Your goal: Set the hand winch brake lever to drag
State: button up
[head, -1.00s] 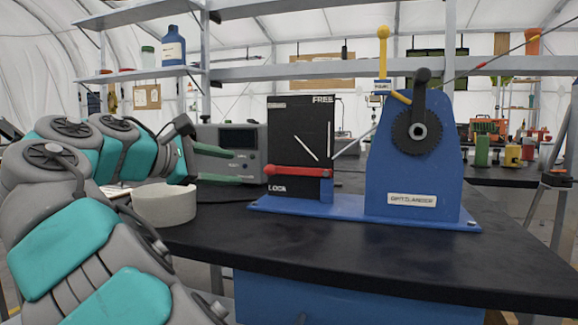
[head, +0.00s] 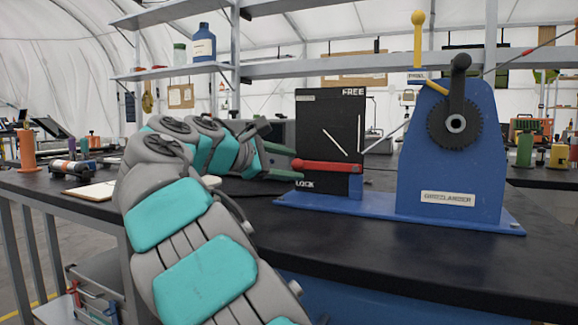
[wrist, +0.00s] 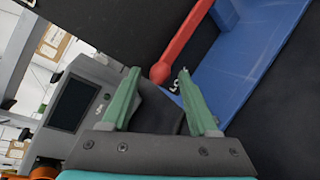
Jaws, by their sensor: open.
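The hand winch (head: 450,150) is a blue stand with a dark toothed wheel and crank, on a blue base plate on the black bench. Left of it stands a black panel (head: 328,120) marked FREE at the top and LOCK at the bottom. The red brake lever (head: 325,166) lies about level just above LOCK, its round knob to the left. My gripper (head: 288,163) is just left of the knob. In the wrist view my green fingers (wrist: 160,95) are open, with the red knob (wrist: 160,73) just beyond and between their tips. I cannot tell whether they touch.
A grey instrument with a screen (wrist: 72,103) stands close beside my gripper. A shelf (head: 180,70) with bottles is behind. The black bench top (head: 400,255) is clear in front of the winch. An orange cylinder (head: 26,148) stands at far left.

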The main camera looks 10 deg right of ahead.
grip_shut()
dwell(0.4)
dwell(0.9)
